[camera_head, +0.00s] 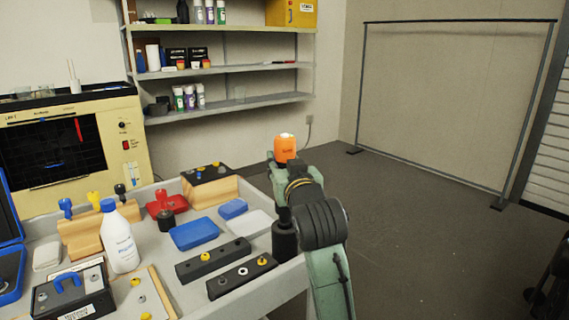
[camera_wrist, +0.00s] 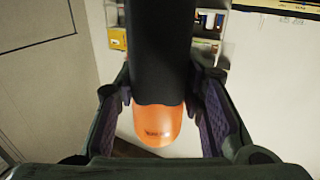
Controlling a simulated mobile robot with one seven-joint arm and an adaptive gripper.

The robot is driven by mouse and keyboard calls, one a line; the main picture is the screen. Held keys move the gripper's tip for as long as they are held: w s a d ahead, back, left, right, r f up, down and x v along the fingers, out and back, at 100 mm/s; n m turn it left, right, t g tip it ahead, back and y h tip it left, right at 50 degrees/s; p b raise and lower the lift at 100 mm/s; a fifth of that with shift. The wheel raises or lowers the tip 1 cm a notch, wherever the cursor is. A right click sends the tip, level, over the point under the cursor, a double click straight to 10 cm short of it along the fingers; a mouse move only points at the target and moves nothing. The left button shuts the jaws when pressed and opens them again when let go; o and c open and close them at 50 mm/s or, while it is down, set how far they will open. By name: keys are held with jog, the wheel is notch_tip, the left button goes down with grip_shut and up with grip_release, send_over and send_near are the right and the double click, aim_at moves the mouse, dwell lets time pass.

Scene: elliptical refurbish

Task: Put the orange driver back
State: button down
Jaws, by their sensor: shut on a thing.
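The orange driver shows in the head view as an orange end (camera_head: 285,149) with a pale tip, above my wrist at the tray's right edge. In the wrist view the driver (camera_wrist: 158,125) has a rounded orange end and a long black part running up out of the picture. My gripper (camera_wrist: 160,98) is shut on it, with a purple-padded finger on each side. In the head view my wrist and arm hide the fingers and the rest of the driver. A wooden rack (camera_head: 88,237) at the left holds blue, yellow and black-handled tools.
The grey tray table (camera_head: 185,275) carries a white bottle (camera_head: 118,240), blue boxes (camera_head: 194,233), black blocks (camera_head: 241,276), and a black-topped wooden block (camera_head: 212,190). A black cylinder (camera_head: 285,240) stands beside my arm. Shelves (camera_head: 225,72) stand behind.

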jog(key=shift+f+b, duration=0.95)
jog(key=shift+f, duration=0.7)
jog(key=shift+f, duration=0.3)
jog(key=c, duration=1)
grip_release()
jog(key=v, duration=1.2)
